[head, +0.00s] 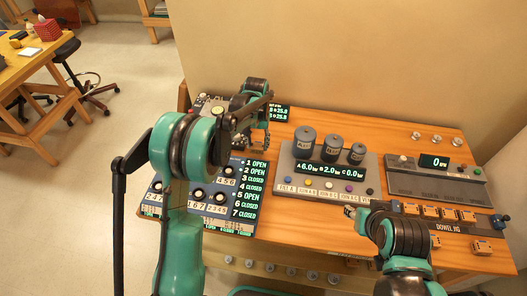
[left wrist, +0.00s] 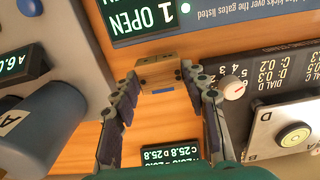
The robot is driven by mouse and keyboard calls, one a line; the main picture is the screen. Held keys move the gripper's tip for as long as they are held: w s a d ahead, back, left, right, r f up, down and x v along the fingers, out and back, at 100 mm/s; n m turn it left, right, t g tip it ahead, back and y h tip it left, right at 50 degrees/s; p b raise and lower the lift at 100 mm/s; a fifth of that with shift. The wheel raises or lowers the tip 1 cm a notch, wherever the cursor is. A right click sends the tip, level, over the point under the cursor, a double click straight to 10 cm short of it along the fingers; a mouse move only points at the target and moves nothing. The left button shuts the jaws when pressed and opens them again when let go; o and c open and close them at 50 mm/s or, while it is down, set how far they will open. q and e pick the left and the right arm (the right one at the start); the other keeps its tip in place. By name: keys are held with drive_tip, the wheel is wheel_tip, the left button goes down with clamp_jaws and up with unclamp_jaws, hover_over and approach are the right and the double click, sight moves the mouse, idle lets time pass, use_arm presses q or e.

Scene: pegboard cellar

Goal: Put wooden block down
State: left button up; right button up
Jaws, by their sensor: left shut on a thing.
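A small wooden block (left wrist: 158,74) is between the fingertips of my left gripper (left wrist: 160,88) in the left wrist view, with a fingertip against each side. It is close over the wooden bench top; I cannot tell whether it touches the wood.
The blue gate panel (head: 243,219) and grey console (head: 325,192) with grey cylinders (head: 305,142) flank bare wood. A dial device (left wrist: 283,120) is near the block. At right are a scale unit (head: 437,184), the dowel jig (head: 448,227) with wooden blocks, and a loose block (head: 482,247).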

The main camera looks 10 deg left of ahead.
sight(257, 146)
use_arm(q)
drive_tip(key=shift+f+b, duration=0.5)
drive_tip(key=shift+f, duration=1.45)
drive_tip(key=shift+f, duration=0.15)
drive_tip(key=o, duration=1)
